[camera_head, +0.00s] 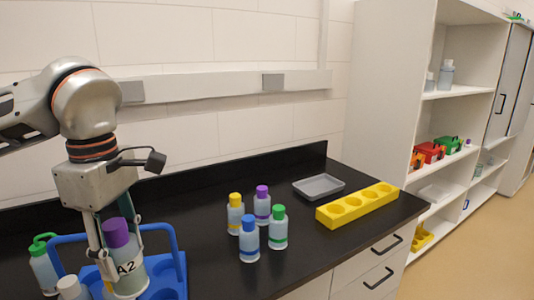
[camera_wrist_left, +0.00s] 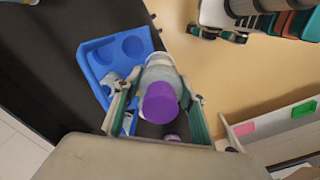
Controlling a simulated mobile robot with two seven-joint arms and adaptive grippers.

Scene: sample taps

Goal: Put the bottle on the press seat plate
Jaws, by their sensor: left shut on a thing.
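A pale bottle (camera_head: 127,275) with a purple cap and an "A2" label is in my left gripper (camera_head: 118,258), whose fingers close on its sides. It looks roughly upright in the head view, in front of the blue carrier (camera_head: 172,262). In the left wrist view, the bottle (camera_wrist_left: 162,72) overlaps the edge of the blue carrier (camera_wrist_left: 97,52), between the fingers of my left gripper (camera_wrist_left: 162,80). I cannot tell how high its base is; it is hidden. I cannot make out a press seat plate.
A green-capped bottle (camera_head: 45,272) and a white-capped one (camera_head: 70,288) are near the carrier. Several capped bottles (camera_head: 250,240) stand mid-counter. A grey tray (camera_head: 318,185) and yellow rack (camera_head: 357,206) are farther right. Bare black counter (camera_head: 205,225) lies between carrier and bottles.

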